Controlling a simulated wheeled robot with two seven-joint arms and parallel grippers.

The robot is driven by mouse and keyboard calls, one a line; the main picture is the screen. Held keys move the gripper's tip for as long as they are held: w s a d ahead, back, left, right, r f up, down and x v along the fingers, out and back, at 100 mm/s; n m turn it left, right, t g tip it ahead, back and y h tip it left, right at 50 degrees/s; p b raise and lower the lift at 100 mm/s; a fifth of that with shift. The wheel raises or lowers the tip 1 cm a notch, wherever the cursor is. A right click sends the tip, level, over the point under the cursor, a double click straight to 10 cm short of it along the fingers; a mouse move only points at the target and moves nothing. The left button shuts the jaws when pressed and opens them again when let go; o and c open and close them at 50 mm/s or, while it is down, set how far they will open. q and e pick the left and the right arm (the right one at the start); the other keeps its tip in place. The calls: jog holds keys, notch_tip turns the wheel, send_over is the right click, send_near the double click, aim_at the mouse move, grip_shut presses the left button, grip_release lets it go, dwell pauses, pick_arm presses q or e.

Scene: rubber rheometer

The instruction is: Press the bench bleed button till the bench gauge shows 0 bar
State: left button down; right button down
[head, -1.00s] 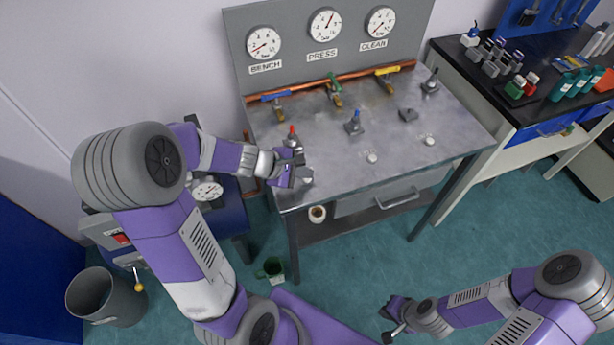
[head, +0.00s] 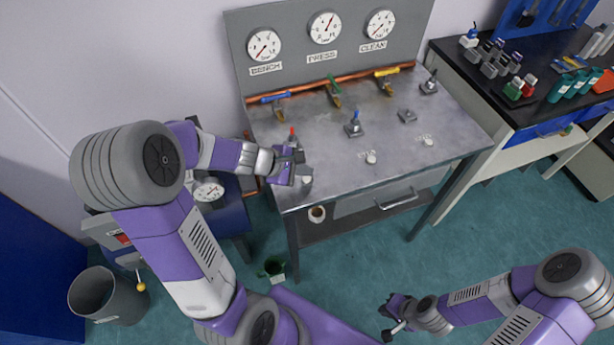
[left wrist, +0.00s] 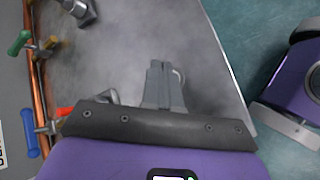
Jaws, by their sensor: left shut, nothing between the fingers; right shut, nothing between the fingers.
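The bench gauge (head: 264,45) is the leftmost dial on the grey back panel, above the BENCH label. Its needle points to the lower left, near the low end; the exact figure is too small to read. My left gripper (head: 295,176) is shut and empty at the table's front left corner. The pale round bleed button (head: 307,180) shows right beside its fingertips; I cannot tell whether they touch. In the left wrist view the shut fingers (left wrist: 165,85) partly hide a pale rounded edge. My right gripper (head: 392,322) is shut and empty, low over the floor.
The metal table (head: 400,165) carries two more pale buttons, for press (head: 371,157) and clean (head: 427,140). A red-tipped toggle (head: 292,134) stands just behind my left gripper. A blue-tipped toggle (head: 354,124) stands further right. Blue, green and yellow lever valves line the copper pipe.

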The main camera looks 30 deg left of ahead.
aim_at(304, 180)
pick_arm(q)
jog(key=shift+r+p, duration=2.35)
jog(key=shift+r, duration=0.25)
jog(key=shift+f, duration=0.1)
jog(key=shift+s, duration=0.1)
